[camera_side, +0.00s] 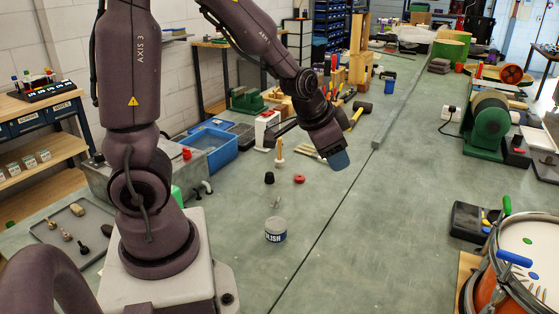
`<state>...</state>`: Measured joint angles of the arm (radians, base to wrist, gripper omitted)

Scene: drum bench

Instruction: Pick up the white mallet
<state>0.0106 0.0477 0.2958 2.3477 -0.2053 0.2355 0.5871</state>
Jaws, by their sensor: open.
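A small upright piece with a pale shaft and whitish foot (279,153) stands on the green bench near the middle; it may be the white mallet, but it is too small to be sure. My gripper (338,160) is to its right, pointing down above the bench and apart from it. Its blue-grey end shows; the gap between its jaws is hard to make out, and nothing is seen held in it. A dark-headed mallet with a yellow handle (356,116) lies behind my gripper.
A white tin (275,230), a red ring (299,179) and a black knob (269,178) stand in front. A blue tub (208,148) is at left. A grey tray (45,228) holds several small round-headed pieces. A drum (520,265) stands front right.

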